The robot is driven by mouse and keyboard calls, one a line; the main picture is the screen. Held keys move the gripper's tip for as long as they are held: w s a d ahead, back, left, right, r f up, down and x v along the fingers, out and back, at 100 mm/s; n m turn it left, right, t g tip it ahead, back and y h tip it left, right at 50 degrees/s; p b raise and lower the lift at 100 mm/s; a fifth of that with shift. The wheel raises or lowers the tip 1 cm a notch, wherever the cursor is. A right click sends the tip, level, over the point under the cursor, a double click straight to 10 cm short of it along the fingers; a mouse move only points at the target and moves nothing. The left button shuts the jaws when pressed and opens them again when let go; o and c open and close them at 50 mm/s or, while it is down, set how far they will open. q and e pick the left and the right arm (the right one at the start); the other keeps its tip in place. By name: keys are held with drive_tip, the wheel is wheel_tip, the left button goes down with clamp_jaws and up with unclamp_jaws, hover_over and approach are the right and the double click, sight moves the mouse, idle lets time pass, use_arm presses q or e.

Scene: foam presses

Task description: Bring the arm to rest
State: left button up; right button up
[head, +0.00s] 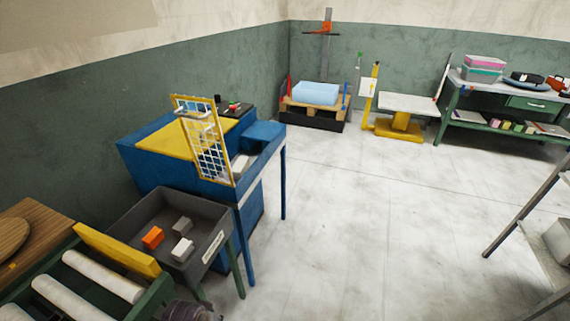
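Neither of my grippers shows clearly in the head view. A dark rounded shape (192,311) is cut off by the bottom edge at the left, and I cannot tell what it is. The blue press (155,180) with a yellow top plate (185,138) stands at the left. Its yellow-framed mesh guard (205,140) stands upright and slightly tilted at the front. A dark grey tray (140,211) stands before the press. It holds an orange block (153,237), a grey block (183,226) and a whitish block (182,249).
A green rack with white rolls (95,275) stands at the bottom left beside a wooden table (50,220). A pallet with a light blue block (315,93), a yellow lift table (400,125) and a green workbench (490,130) line the back. A metal frame (515,225) stands right. The middle floor is clear.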

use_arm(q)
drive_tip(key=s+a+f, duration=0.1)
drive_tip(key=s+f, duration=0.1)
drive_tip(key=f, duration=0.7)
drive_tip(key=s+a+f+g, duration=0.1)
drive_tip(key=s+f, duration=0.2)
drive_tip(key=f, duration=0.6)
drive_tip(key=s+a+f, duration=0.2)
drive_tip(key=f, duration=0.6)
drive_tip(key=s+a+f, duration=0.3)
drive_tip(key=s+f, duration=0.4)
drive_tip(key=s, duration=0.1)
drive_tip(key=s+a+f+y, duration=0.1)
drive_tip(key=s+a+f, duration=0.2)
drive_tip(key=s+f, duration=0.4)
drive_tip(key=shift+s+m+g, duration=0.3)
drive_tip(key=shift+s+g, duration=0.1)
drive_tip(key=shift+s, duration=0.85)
